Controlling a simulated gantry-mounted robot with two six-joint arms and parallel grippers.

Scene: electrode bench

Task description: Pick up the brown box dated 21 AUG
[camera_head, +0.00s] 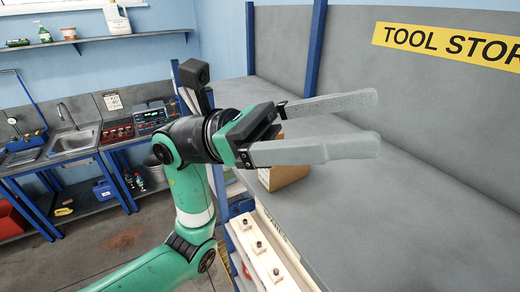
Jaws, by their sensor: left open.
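A brown cardboard box (284,178) stands on the grey bench top near its left edge. Its upper part is hidden behind my left gripper, and I cannot read any date on it. My left gripper (374,122) is open, with nothing between its two long grey fingers. The fingers point to the right, above the bench and in front of the box in this view. My right gripper is out of the frame.
The grey bench top (430,215) is clear to the right of the box. A yellow TOOL STORE sign (450,44) hangs on the back panel. A blue upright (315,45) stands behind the gripper. A pale rack (262,248) with dark knobs lies below the bench edge.

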